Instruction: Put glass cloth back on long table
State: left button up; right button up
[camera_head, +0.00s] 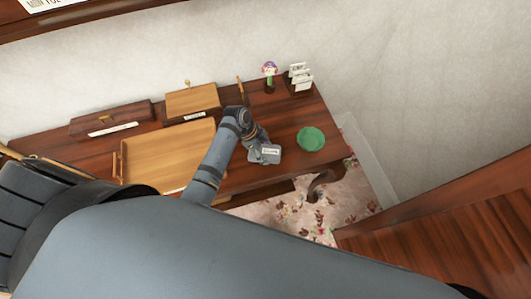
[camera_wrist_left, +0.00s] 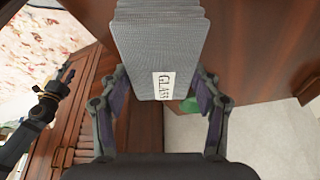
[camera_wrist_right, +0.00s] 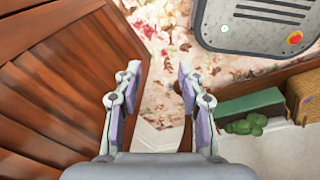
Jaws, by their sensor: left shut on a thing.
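The glass cloth (camera_head: 264,154) is a folded grey cloth with a white label. In the left wrist view the glass cloth (camera_wrist_left: 160,40) sits between the fingers, its label reading GLASS. My left gripper (camera_head: 257,143) is shut on it, over the right half of the long table (camera_head: 240,178), near the front edge. I cannot tell whether the cloth touches the tabletop. My right gripper (camera_wrist_right: 158,80) is open and empty, above floral carpet beside a dark wooden surface. It is not visible in the head view.
On the table, a wooden tray (camera_head: 168,155) lies left of the cloth and a green round item (camera_head: 311,139) right of it. A long dark box (camera_head: 110,119), a lighter box (camera_head: 192,101), a flower in a small pot (camera_head: 269,77) and a card holder (camera_head: 298,80) line the back.

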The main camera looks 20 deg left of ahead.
aim_at(266, 154)
pick_arm(q)
jog(key=shift+w+d+f, duration=0.1)
jog(key=shift+w+f, duration=0.15)
jog(key=shift+f, duration=1.55)
pick_arm(e)
jog(key=shift+s+a, duration=0.1)
jog(key=shift+a, duration=0.45)
pick_arm(q)
jog(key=shift+f, duration=0.1)
pick_arm(e)
jog(key=shift+f, duration=0.1)
pick_arm(q)
jog(key=o, duration=1.3)
jog(key=shift+o, duration=0.2)
pick_arm(e)
jog(key=shift+d, duration=0.4)
